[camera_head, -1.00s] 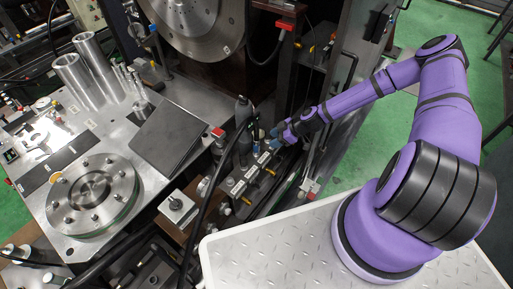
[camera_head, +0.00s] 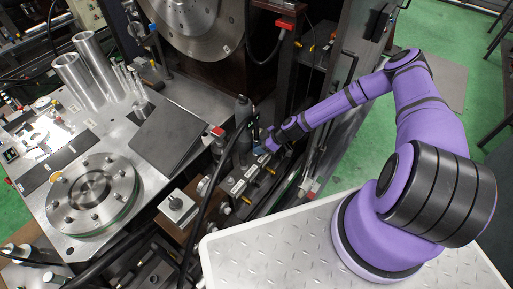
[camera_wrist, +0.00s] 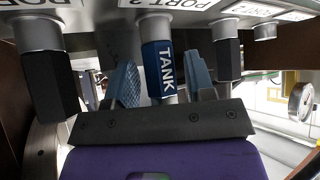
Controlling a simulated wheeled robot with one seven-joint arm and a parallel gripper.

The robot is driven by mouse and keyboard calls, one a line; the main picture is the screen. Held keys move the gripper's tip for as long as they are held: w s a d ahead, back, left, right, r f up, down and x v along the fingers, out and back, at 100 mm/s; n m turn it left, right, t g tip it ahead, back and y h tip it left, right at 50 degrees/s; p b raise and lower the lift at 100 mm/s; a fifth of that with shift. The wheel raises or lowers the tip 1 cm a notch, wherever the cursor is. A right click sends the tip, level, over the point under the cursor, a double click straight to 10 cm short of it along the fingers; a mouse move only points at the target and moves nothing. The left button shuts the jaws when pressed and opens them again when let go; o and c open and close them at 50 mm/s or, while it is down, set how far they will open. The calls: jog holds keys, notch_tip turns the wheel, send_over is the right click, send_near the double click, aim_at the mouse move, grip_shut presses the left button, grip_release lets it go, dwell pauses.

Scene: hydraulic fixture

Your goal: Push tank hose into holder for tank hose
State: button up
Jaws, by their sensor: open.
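The tank hose (camera_wrist: 163,68) shows in the wrist view as an upright cylinder with a blue TANK label. Its upper end meets a grey metal fitting (camera_wrist: 153,28) under a plate whose label seems to read PORT 2; I cannot tell how far in it sits. My gripper (camera_wrist: 160,60) is open, with one blue-grey finger on each side of the hose and visible gaps to it. In the head view my gripper (camera_head: 268,143) is at the row of labelled ports (camera_head: 250,172); the hose itself is not clear there.
Black fittings flank the hose on the left (camera_wrist: 45,85) and right (camera_wrist: 228,60) in the wrist view. A pressure gauge (camera_wrist: 300,100) is at the far right. In the head view, a black cable (camera_head: 212,180) runs close left of the ports, and a dark cabinet edge stands behind the arm.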

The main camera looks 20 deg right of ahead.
jog(key=c, duration=0.8)
jog(key=shift+r, duration=2.5)
